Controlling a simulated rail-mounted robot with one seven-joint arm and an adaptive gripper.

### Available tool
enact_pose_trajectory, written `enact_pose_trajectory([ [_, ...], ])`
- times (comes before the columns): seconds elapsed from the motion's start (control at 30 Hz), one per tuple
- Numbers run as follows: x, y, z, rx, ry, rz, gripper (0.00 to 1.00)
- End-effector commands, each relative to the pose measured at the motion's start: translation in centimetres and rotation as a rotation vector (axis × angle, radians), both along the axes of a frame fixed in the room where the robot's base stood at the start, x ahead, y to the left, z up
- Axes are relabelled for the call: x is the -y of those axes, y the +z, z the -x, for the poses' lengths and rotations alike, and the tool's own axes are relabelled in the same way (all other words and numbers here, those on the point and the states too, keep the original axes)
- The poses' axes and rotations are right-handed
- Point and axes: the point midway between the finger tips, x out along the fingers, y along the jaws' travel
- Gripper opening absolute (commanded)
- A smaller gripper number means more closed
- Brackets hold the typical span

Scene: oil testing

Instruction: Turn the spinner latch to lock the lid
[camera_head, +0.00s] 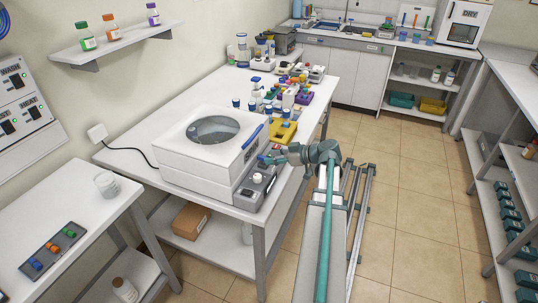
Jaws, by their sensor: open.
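The spinner (180,150) is a white box on the white bench. Its lid on top has a round grey window (213,130), and it looks closed. A blue bar (252,136) lies along the right edge of the top; I cannot tell whether this is the latch or a handle. A grey control panel (256,189) with small knobs is at the spinner's right front. My gripper (269,159) is open, at the spinner's right side just below the blue bar. A small blue part shows at its fingertips; contact is unclear at this size.
A yellow tray (283,132) and several blue-capped bottles stand behind the gripper on the bench (318,62). A side table (75,212) with a clear jar (105,184) is at the left. A cardboard box (191,221) sits on the lower shelf.

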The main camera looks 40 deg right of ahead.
Motion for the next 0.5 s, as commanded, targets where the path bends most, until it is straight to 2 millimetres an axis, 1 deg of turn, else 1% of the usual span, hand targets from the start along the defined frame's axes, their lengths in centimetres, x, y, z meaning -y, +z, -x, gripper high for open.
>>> enact_pose_trajectory([
  [0.03,-0.3,-0.1,-0.6,0.0,0.002,-0.001,0.42],
  [0.2,-0.7,-0.7,-1.5,0.0,0.001,0.0,0.42],
  [0.5,-0.8,-0.8,-1.7,0.001,-0.001,0.001,0.42],
])
